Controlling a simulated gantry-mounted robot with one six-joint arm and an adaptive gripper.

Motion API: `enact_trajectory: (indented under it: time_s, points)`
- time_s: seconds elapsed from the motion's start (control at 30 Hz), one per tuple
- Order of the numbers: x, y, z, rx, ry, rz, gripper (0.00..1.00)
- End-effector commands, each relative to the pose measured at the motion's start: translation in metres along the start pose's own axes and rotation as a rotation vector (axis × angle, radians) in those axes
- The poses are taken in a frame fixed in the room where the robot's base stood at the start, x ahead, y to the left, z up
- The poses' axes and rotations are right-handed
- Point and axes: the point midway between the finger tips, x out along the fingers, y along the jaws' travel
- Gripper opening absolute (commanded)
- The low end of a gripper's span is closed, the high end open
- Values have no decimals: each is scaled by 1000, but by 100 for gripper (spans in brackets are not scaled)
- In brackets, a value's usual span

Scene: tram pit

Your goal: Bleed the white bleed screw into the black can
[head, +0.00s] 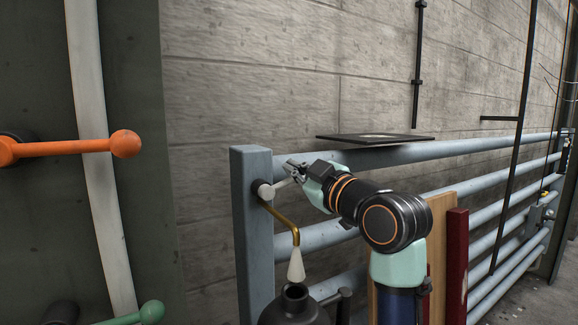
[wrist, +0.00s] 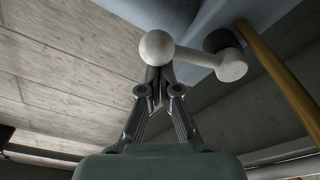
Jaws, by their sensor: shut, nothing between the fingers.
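The white bleed screw (head: 266,190) sits on the blue-grey post, with a short arm reaching right toward my gripper. In the wrist view its white ball end (wrist: 157,47) and thick hub (wrist: 232,66) show, joined by a short arm. My gripper (head: 292,170) is shut and empty at the ball end. In the wrist view its fingertips (wrist: 157,78) meet just below the ball; I cannot tell whether they touch it. A brass pipe (head: 284,222) bends down from the screw to a white nozzle (head: 296,265). The black can (head: 292,308) stands open-mouthed beneath the nozzle, cut by the frame's bottom.
Blue-grey pipes (head: 480,148) run right from the post (head: 252,230). A dark flat plate (head: 375,137) lies above the top pipe. An orange lever (head: 70,150) and a green lever (head: 140,315) stand at left. Wood and red boards (head: 457,260) stand beside my arm.

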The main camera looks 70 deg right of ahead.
Motion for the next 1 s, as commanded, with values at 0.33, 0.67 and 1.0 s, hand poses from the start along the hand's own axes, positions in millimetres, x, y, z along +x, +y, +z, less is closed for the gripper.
enact_trajectory:
  time_s: [0.33, 0.67, 1.0]
  points:
    - [-2, -1, 17, 199, -1, 29, 0]
    - [-3, -3, 23, 195, 0, 29, 0]
    - [-3, -3, 23, 194, -1, 28, 0]
